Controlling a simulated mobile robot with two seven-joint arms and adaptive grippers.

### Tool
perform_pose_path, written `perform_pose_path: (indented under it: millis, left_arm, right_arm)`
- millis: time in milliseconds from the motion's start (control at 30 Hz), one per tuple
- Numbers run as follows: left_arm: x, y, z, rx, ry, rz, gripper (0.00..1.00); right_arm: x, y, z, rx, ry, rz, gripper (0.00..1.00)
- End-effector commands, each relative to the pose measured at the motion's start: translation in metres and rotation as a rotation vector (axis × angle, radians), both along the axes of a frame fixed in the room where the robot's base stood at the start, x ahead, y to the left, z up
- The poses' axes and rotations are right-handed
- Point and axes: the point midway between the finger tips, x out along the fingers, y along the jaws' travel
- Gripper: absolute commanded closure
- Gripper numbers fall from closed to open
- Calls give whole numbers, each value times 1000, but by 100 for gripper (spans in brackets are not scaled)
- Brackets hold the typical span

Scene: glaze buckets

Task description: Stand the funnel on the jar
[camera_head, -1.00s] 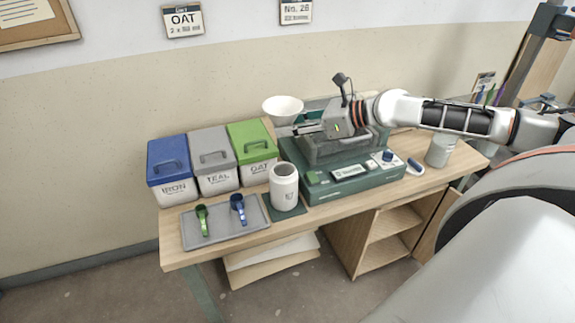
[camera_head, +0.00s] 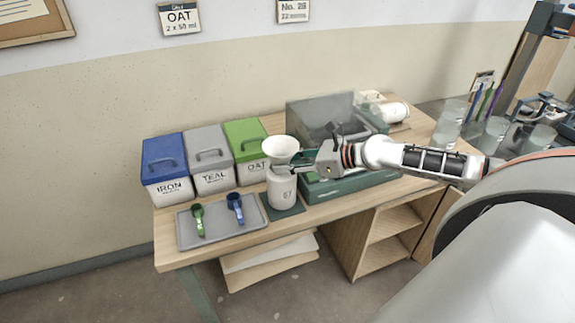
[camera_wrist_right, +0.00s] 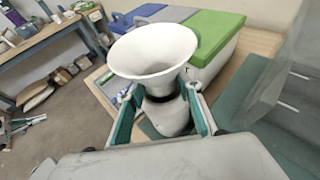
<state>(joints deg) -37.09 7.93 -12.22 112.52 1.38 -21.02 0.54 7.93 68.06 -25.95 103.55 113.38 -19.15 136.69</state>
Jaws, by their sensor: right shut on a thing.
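The white funnel (camera_head: 281,149) is upright, wide mouth up, directly over the white jar (camera_head: 283,191) in the head view. My right gripper (camera_head: 291,169) comes in from the right and is shut on the funnel below its cone. In the right wrist view the funnel (camera_wrist_right: 152,53) sits between the two fingers (camera_wrist_right: 163,112), and the jar (camera_wrist_right: 168,117) shows beneath it. The funnel's lower end is hidden, so I cannot tell whether it touches the jar's mouth. The jar stands upright on a dark green mat (camera_head: 296,210). My left gripper is not in view.
Blue (camera_head: 165,170), grey (camera_head: 209,160) and green (camera_head: 248,151) lidded buckets stand left of the jar. A grey tray (camera_head: 215,238) with a green scoop (camera_head: 198,219) and a blue scoop (camera_head: 236,207) lies in front. A green machine (camera_head: 335,188) stands close on the right.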

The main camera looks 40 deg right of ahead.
Motion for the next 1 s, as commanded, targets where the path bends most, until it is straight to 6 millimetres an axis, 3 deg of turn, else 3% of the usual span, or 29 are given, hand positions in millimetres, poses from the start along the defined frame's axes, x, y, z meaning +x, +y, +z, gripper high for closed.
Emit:
perform_pose_path:
  millis: [733, 767, 800, 1000]
  left_arm:
    - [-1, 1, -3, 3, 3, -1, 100]
    - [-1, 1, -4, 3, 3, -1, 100]
    - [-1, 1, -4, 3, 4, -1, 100]
    - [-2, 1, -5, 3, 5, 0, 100]
  right_arm:
    - [-4, -1, -24, -12, 17, 5, 86]
    - [-5, -1, -24, -12, 17, 5, 60]
    - [-5, -1, -24, -12, 17, 5, 50]
    - [-5, -1, -24, -13, 18, 6, 48]
